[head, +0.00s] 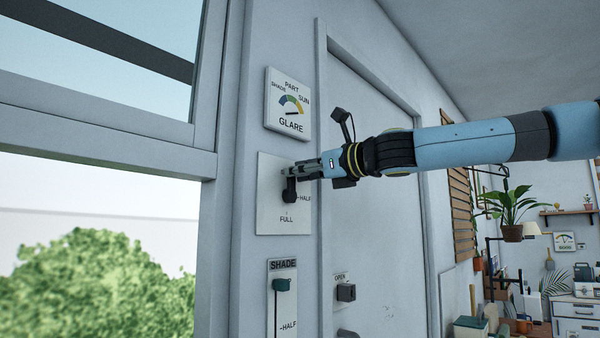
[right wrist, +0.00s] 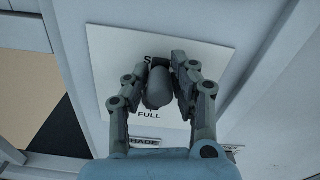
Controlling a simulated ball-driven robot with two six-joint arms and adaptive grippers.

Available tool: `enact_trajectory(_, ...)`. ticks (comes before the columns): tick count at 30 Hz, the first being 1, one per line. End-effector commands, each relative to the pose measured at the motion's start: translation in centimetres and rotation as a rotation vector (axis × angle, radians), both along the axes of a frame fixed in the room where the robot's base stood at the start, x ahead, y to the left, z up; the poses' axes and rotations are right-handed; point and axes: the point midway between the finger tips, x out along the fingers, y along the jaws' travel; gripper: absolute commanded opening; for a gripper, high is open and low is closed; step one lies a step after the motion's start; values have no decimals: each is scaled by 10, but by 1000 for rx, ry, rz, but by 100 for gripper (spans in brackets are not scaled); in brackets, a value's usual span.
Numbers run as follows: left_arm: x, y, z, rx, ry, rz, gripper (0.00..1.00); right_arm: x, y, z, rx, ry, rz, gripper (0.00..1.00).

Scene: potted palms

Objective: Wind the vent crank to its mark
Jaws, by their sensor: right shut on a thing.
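The vent crank (head: 291,192) is dark and sits on a pale wall plate (head: 267,221) marked HALF at the right and FULL at the bottom. Its arm points up from the hub. My right gripper (head: 291,171) is shut on the crank's handle at the upper part of the plate. In the right wrist view the rounded grey handle (right wrist: 158,88) sits between the two fingers. A label at the top of the plate is mostly hidden there, with only an S showing. My left gripper is not in view.
A GLARE dial (head: 288,104) hangs above the plate. A SHADE slider (head: 283,300) is below it, with a small OPEN control (head: 345,292) to its right. A window is at the left. A hanging potted plant (head: 512,232) and shelves are far right.

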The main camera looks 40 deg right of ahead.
Motion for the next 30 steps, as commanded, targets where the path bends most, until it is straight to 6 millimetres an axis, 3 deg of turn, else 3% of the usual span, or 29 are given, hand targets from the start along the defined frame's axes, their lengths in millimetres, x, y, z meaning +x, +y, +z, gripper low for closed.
enact_trajectory(14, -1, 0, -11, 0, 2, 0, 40, 1, -8, -2, 105, 8, -6, 0)
enact_trajectory(30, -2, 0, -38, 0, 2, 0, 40, 2, -24, -8, 452, 38, -8, 0)
